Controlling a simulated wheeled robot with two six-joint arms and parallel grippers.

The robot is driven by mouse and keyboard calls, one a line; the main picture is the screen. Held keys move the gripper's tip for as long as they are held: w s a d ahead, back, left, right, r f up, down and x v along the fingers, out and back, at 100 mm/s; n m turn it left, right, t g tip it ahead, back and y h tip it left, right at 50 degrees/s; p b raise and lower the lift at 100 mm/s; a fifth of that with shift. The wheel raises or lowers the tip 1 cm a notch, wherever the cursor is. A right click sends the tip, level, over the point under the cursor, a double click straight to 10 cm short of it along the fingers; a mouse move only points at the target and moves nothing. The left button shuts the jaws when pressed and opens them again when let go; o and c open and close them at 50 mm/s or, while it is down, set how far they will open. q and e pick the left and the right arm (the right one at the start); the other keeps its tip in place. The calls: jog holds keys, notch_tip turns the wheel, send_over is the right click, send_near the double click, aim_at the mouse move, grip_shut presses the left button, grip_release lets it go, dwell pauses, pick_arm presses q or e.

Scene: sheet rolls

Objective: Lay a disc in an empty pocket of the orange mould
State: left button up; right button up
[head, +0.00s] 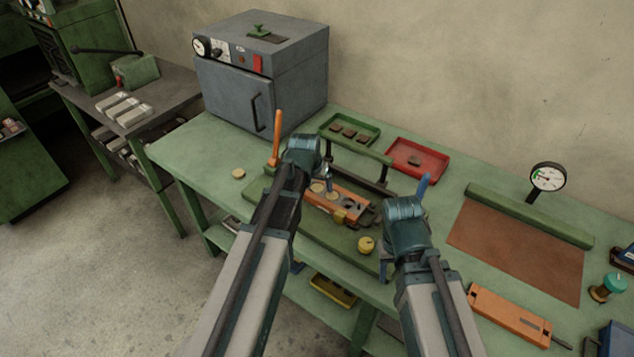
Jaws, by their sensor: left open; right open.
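The orange mould (318,202) lies on a green press bed in the middle of the bench. Pale round discs (317,187) show at its left end, and darker round pockets show toward its right end; the small size makes each pocket hard to read. My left gripper (328,186) is open over the mould's left half, close to the discs; its wrist hides part of the view. A loose pale disc (239,173) lies on the bench to the left. My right gripper (384,268) is open near the bench's front edge, right of the mould, partly hidden by its wrist.
A green tray (374,141) with several dark pieces and a red tray (438,172) stand behind the mould. A grey oven (235,95) is at the back left. A brown sheet (520,245) lies right.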

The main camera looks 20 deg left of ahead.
pick_arm(q)
jog(key=shift+s+a+r+p, duration=0.1)
jog(key=shift+s+r+p, duration=0.05)
jog(key=shift+r+p, duration=0.3)
pick_arm(e)
jog(key=shift+r, duration=0.5)
pick_arm(q)
jog(key=p+v, duration=1.1)
jog(key=v, duration=0.1)
jog(key=shift+s+r, duration=0.15)
jog(key=shift+r, duration=0.15)
pick_arm(e)
notch_tip(320, 180, up, 12)
jog(key=shift+f, duration=0.25)
pick_arm(q)
jog(key=s+d+f+m+g, duration=0.1)
jog(key=s+d+g, duration=0.1)
jog(key=s+d, duration=0.5)
jog(key=s+d+m+g+y, duration=0.1)
jog(key=s+d+m+g, duration=0.1)
jog(key=s+d, duration=0.4)
jog(key=s, duration=0.4)
jog(key=shift+s+d+f+g, duration=0.3)
jog(key=shift+d+f, duration=0.05)
